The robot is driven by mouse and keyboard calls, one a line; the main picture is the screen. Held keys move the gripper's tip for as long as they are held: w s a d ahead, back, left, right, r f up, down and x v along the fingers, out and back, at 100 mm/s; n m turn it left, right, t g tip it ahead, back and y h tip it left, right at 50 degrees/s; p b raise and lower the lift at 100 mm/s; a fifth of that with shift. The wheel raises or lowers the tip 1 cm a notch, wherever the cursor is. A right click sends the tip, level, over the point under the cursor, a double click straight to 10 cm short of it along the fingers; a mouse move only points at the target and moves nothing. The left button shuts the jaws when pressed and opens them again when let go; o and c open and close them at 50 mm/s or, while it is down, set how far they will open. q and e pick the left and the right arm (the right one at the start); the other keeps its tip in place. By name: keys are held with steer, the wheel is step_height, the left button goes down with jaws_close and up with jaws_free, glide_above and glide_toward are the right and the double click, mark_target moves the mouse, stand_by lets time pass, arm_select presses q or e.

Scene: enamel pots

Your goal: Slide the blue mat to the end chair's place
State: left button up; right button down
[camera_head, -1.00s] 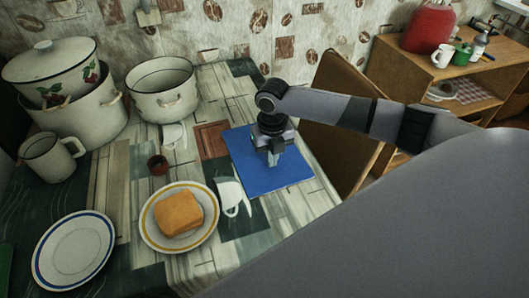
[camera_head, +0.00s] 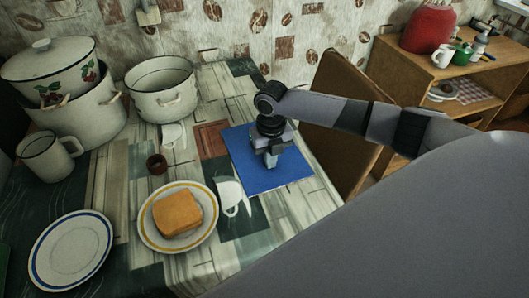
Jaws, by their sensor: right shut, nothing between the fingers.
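The blue mat (camera_head: 275,181) lies flat on the table near its right edge. My right gripper (camera_head: 270,163) points down over the middle of the mat. It is shut with nothing between its fingers. Its tips look to be at or just above the mat; I cannot tell whether they touch. The end chair (camera_head: 338,120), with a brown wooden back, stands at the table's right end, partly hidden behind my right arm. My left gripper is not in view.
A plate with bread (camera_head: 178,215) stands left of the mat. A wooden shelf (camera_head: 450,75) is at the back right.

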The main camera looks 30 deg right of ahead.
steer(key=shift+w+d+f+b, duration=0.1)
steer(key=shift+w+d+b, duration=0.15)
steer(key=shift+w, duration=0.35)
steer(key=shift+w+d+b, duration=0.1)
steer(key=shift+w+b, duration=0.15)
steer(key=shift+w, duration=0.35)
steer(key=shift+w+d+f+b, duration=0.1)
steer(key=shift+w+d+b, duration=0.05)
steer(key=shift+w+b, duration=0.35)
steer(key=shift+w+d+b, duration=0.15)
steer(key=shift+w+b, duration=0.2)
steer(key=shift+w, duration=0.25)
steer(key=shift+w+d, duration=0.15)
steer(key=shift+w, duration=0.25)
steer(key=w+b, duration=0.1)
steer(key=b, duration=0.1)
steer(key=shift+w+d+f+b, duration=0.15)
steer(key=shift+w+d+b, duration=0.05)
steer(key=shift+w+b, duration=0.2)
steer(key=shift+w+d+b, duration=0.2)
steer(key=shift+w+b, duration=0.2)
steer(key=shift+w, duration=0.1)
